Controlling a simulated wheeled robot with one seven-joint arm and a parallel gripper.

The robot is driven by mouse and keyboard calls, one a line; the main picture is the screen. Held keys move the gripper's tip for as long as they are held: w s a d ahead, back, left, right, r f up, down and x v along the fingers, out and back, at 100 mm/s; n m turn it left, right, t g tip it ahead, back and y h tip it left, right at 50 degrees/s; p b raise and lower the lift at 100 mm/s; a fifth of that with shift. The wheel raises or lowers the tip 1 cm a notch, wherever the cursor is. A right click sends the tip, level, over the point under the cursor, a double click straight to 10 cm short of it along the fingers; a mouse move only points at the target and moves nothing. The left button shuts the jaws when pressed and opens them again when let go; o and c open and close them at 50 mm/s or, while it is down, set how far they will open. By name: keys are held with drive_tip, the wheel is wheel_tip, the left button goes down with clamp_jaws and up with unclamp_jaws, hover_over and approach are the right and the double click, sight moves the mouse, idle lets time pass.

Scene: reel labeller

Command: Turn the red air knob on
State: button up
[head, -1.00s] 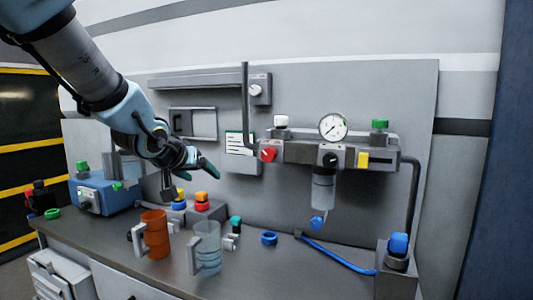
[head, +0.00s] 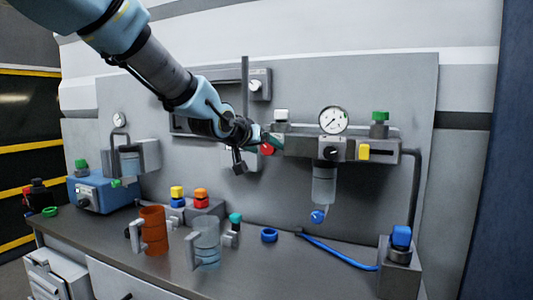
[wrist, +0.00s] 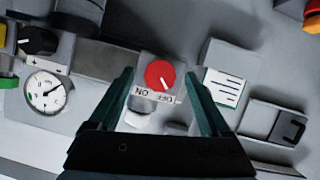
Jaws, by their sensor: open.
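The red air knob (wrist: 159,75) is a round red dial with a white pointer mark, on a grey block on the wall panel. In the wrist view a label strip (wrist: 152,95) under it reads ON and OFF, upside down, and the pointer slants toward the OFF end. The knob also shows in the head view (head: 267,149), at the left end of the air unit. My gripper (wrist: 157,84) is open, with a green finger on either side of the knob and clear space between. In the head view my gripper (head: 262,141) partly hides the knob's block. Contact cannot be told.
A pressure gauge (head: 333,120), a black knob (head: 330,153) and a yellow block (head: 363,152) are to the right. A vertical grey pipe (head: 245,85) runs close by my gripper. Below, an orange mug (head: 154,228) and a clear jug (head: 206,245) stand on the bench.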

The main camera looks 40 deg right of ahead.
drive_tip(key=shift+x, duration=0.85)
clamp_jaws()
